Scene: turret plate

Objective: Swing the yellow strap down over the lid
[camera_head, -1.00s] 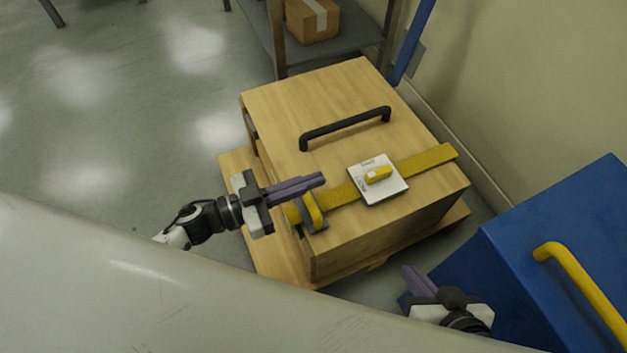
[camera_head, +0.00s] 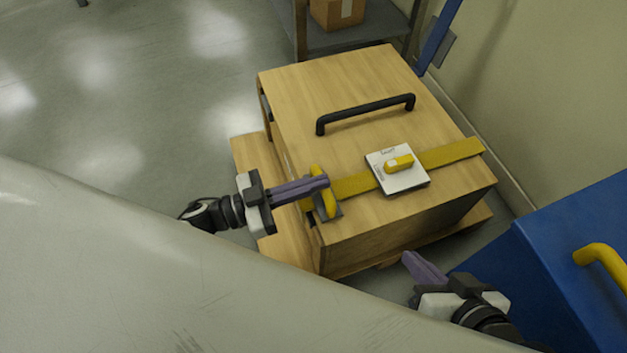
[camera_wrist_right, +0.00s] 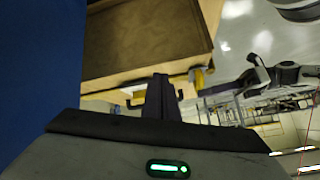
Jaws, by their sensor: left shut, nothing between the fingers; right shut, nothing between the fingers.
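The yellow strap (camera_head: 450,154) lies flat across the top of the wooden box's lid (camera_head: 345,90), from the right edge toward the left front edge. A white plate (camera_head: 412,181) with a yellow turn knob (camera_head: 398,162) sits over the strap. A yellow lever on a grey base (camera_head: 328,205) is at the strap's left end, by the lid's edge. My left gripper (camera_head: 325,182) is shut and empty, its fingertips at the lever; I cannot tell whether they touch. My right gripper (camera_head: 408,258) is shut and empty, in front of the box. Its fingers show in the right wrist view (camera_wrist_right: 160,92).
A black handle (camera_head: 366,113) stands up from the lid. The box rests on a wooden base (camera_head: 250,160). A blue cabinet (camera_head: 560,240) with a yellow handle (camera_head: 602,262) is at the right. A shelf with a cardboard box (camera_head: 337,10) stands behind. Floor at the left is clear.

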